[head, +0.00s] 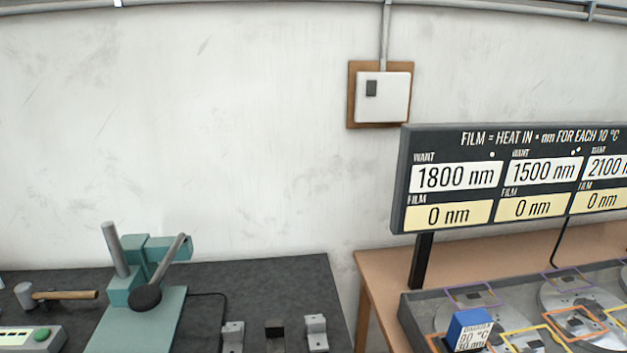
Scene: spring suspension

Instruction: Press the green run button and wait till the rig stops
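A green button (42,334) sits on a pale box (56,343) at the lower left, beside a small lit display (15,337). The box is cut off by the picture's edge. A teal rig (143,288) with a grey post, a lever arm and a dark round knob (145,298) stands to its right on the dark bench top. I cannot tell from this one frame whether anything on it is moving. Neither of my grippers is in view.
A hammer (66,295) lies behind the box. Small metal blocks (317,333) stand right of the rig on the dark bench (275,285). A wooden table (500,251) at right holds a sign board (398,180), a grey tray and a blue block (467,329).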

